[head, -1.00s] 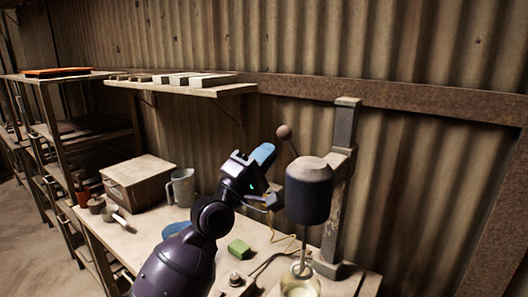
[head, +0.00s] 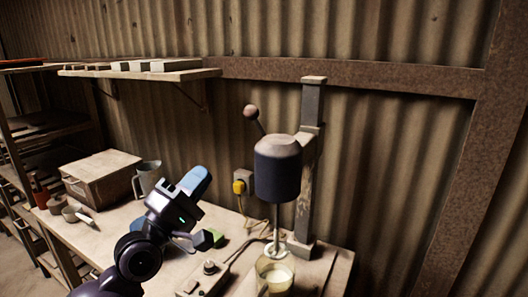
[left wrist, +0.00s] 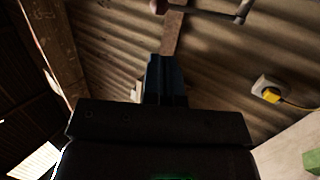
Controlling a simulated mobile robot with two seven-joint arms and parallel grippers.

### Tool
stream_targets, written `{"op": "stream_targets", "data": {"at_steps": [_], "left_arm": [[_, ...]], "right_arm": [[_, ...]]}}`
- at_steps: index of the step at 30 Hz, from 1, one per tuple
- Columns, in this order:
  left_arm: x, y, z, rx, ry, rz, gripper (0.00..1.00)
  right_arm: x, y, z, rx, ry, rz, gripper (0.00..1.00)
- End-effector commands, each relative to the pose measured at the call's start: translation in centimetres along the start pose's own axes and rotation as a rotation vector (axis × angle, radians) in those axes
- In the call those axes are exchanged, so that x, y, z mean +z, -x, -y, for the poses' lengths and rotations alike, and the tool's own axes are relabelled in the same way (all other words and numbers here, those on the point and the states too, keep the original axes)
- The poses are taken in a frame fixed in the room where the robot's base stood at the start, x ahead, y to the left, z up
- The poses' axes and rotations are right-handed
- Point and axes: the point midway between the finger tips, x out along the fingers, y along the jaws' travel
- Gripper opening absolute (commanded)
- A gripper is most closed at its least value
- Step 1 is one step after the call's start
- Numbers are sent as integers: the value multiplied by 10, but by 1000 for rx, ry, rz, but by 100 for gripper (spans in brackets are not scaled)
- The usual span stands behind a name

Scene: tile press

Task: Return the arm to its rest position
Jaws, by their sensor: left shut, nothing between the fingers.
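My left arm rises from the bottom left in the head view. My left gripper (head: 205,240) is shut and empty, above the workbench (head: 112,239) and to the left of the press (head: 278,168). The press has a dark cylindrical head, a ball-ended lever and a grey column. In the left wrist view the gripper (left wrist: 165,75) points toward the corrugated wall, its fingers together. My right gripper is out of view.
A glass jar (head: 275,271) stands under the press. A control box (head: 203,277) sits in front. A wooden box (head: 102,175) and metal jug (head: 147,178) stand at the left. A shelf (head: 140,72) hangs above.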

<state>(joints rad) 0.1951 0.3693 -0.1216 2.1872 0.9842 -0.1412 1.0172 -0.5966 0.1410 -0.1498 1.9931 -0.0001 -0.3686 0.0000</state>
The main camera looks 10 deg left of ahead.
Motion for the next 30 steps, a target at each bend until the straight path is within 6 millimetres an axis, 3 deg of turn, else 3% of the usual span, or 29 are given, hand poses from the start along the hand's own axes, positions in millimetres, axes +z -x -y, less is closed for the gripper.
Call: {"op": "stream_targets", "data": {"at_steps": [4,8,11,14,20,24,30], "left_arm": [[1,0,4,-21,-168,7,0],[-3,0,19,-78,-467,13,0],[-6,6,38,-144,-696,19,0],[-11,26,70,-249,-911,34,0],[-16,99,146,-525,-1271,129,0],[-10,170,194,-727,-1432,244,0],[12,282,240,-981,-1495,409,0]], "right_arm": [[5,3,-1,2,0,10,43],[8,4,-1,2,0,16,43],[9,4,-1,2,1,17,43],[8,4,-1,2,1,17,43],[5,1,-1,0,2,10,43],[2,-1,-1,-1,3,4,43],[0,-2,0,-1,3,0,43]]}}
